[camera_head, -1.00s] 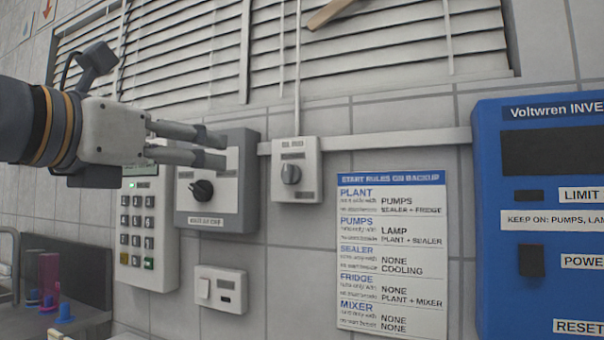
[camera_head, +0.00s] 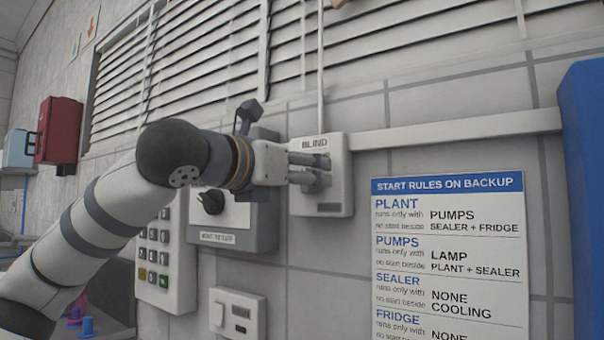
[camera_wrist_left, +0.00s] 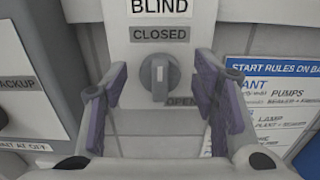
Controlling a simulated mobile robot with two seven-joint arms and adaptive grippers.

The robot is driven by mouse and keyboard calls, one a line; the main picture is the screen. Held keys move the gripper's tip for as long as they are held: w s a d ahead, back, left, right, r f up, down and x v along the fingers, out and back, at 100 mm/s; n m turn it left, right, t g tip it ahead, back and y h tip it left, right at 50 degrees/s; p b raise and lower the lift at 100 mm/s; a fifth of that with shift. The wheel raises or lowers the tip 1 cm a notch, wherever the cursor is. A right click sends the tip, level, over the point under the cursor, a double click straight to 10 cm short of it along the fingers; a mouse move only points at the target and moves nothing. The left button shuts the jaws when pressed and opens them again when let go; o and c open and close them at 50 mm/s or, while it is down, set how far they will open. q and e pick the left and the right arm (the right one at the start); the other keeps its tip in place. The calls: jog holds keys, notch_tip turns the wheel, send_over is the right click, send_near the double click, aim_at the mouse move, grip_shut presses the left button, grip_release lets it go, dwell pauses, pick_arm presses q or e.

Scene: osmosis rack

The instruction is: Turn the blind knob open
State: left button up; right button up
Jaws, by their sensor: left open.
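The blind control is a white wall box (camera_head: 335,196) labelled BLIND, right of a grey switch box in the head view. Its grey knob (camera_wrist_left: 159,78) shows in the left wrist view, with its pale pointer line upright, toward the CLOSED label (camera_wrist_left: 165,34). An OPEN label (camera_wrist_left: 184,101) sits low right of the knob, partly covered by a finger. My left gripper (camera_head: 322,171) is in front of the box. In the wrist view its open fingers (camera_wrist_left: 160,95) stand either side of the knob, with gaps and no visible contact. In the head view the gripper hides the knob. My right gripper is not seen.
Left of the blind box is a grey box with a black knob (camera_head: 211,201). A rules sheet (camera_head: 449,262) and a blue cabinet (camera_head: 590,190) are to the right. Slatted blinds (camera_head: 205,62) hang above.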

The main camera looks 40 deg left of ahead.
pick_arm(q)
jog(key=shift+w, duration=0.3)
jog(key=c, duration=1.1)
jog(key=shift+m, duration=0.3)
jog(key=shift+d+f+m, duration=0.1)
jog(key=shift+f+m, duration=0.2)
jog(key=shift+m, duration=4.05)
jog(key=shift+d+f+m, duration=0.15)
jog(key=shift+f+m, duration=0.15)
jog(key=shift+m, duration=4.1)
jog(key=shift+d+f+m, duration=0.1)
jog(key=shift+f+m, duration=0.2)
jog(key=shift+m, duration=4.05)
